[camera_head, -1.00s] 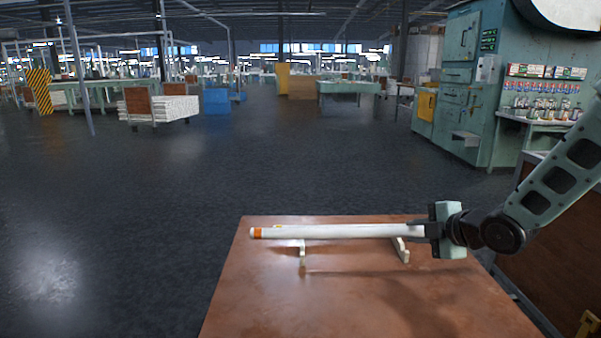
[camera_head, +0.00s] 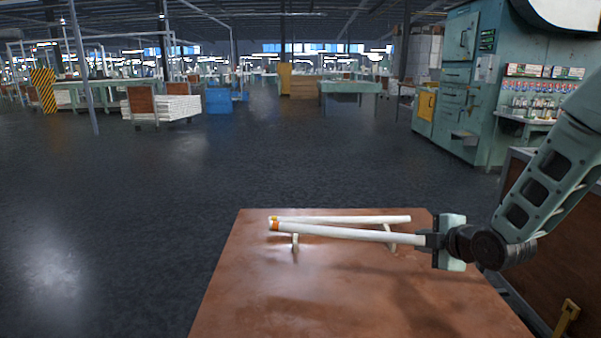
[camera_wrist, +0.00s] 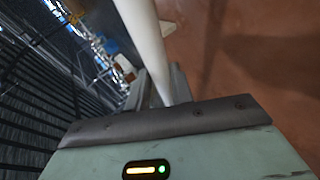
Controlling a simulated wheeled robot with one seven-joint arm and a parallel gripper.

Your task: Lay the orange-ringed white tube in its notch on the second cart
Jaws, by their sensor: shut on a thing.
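A white tube with an orange ring at its left end (camera_head: 330,232) is held at its right end by my gripper (camera_head: 428,240), which is shut on it. The tube slants slightly down to the right above the brown cart top (camera_head: 300,310). In the wrist view the held tube (camera_wrist: 148,45) runs up from the jaws. A second white tube (camera_head: 350,218) with a yellowish ring lies behind it. Two pale notched supports stand on the cart, a left one (camera_head: 295,243) and a right one (camera_head: 391,241). Whether the held tube touches them I cannot tell.
The front of the cart top is bare. A green machine (camera_head: 465,90) and a shelf of small bottles (camera_head: 540,105) stand at the right. A brown panel (camera_head: 560,240) is beside the cart under my arm. Open dark floor lies left.

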